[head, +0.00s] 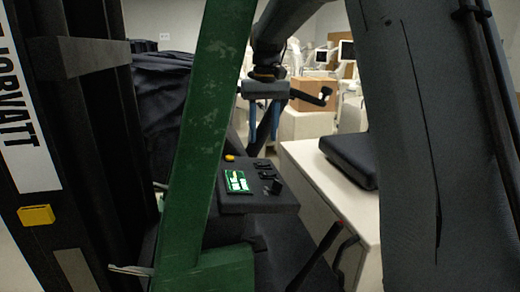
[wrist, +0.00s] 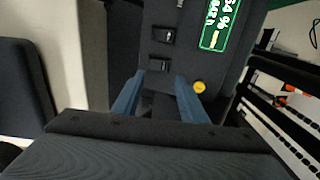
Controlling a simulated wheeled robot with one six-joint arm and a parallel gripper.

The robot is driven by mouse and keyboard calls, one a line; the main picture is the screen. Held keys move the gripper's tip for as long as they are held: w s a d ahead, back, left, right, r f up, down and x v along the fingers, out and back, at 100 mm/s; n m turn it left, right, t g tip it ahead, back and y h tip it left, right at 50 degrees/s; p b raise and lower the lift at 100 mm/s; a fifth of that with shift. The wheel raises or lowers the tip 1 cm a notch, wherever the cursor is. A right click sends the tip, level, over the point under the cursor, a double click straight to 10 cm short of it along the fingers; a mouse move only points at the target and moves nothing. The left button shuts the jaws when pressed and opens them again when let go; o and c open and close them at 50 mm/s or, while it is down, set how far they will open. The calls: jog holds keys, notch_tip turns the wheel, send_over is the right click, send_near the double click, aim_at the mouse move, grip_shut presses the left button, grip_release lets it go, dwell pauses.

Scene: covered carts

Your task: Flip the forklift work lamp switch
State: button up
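The forklift's dark control panel (head: 258,203) shows in the head view, with a lit green display (head: 237,182), a yellow button (head: 229,158) and several black switches (head: 264,175). I cannot tell which switch is for the work lamp. In the wrist view two rocker switches show, an upper one (wrist: 163,35) and a lower one (wrist: 159,66). My gripper (wrist: 158,80) is open and empty, its blue fingers apart below the lower switch in the picture. The yellow button (wrist: 199,87) is just right of the right finger. In the head view my gripper (head: 263,132) hangs beyond the panel.
A green forklift post (head: 205,130) stands in front of the panel's left side. A white cart (head: 310,185) with a dark pad (head: 350,160) is right of the panel. A cardboard box (head: 312,94) and pale equipment stand behind. A dark draped cover (head: 165,90) is at left.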

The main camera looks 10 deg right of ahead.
aim_at(265, 164)
jog(key=shift+f+p, duration=1.55)
jog(key=shift+f, duration=2.3)
jog(key=c, duration=0.8)
jog(key=shift+o, duration=0.2)
jog(key=shift+d+f+y+b, duration=0.15)
jog(key=shift+d+y+b, duration=0.15)
jog(key=shift+y, duration=0.55)
jog(key=shift+d+f+y+b, duration=0.1)
jog(key=shift+d+y+b, duration=0.2)
jog(key=shift+y, duration=0.55)
jog(key=shift+r+y, duration=0.1)
jog(key=shift+y, duration=0.3)
jog(key=o, duration=0.8)
jog(key=shift+c, duration=0.2)
